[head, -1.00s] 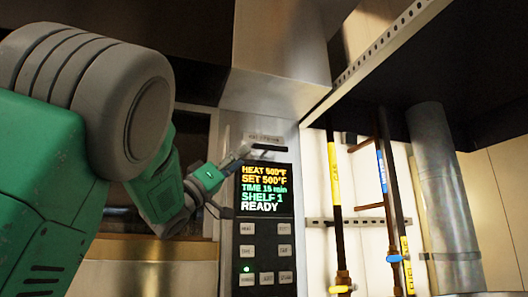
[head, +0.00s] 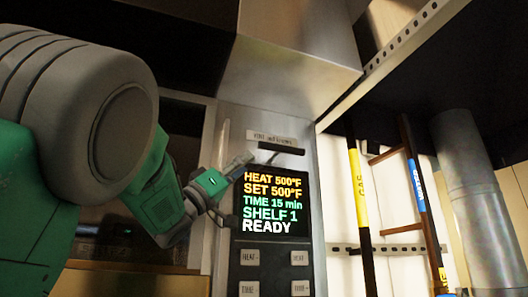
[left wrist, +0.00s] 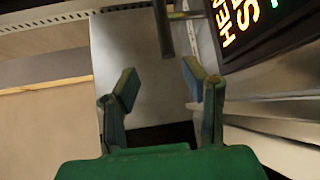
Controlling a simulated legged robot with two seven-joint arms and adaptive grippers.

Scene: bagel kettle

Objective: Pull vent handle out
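The vent handle (head: 281,148) is a dark horizontal bar under a small label plate on the oven's metal control panel, just above the display. In the left wrist view a dark bar (left wrist: 163,28), apparently this handle, sticks in from the top, beyond the fingertips. My left gripper (head: 243,163) is just left of and slightly below the handle in the head view. The left wrist view shows its two fingers (left wrist: 160,82) apart, with nothing between them. Contact with the handle does not show. My right gripper is out of view.
The lit display (head: 273,204) reads HEAT 500°F and READY, with buttons (head: 250,257) below it. A metal hood (head: 290,65) juts out above. Pipes with yellow and blue labels (head: 358,175) and a thick metal duct (head: 475,190) stand at the right.

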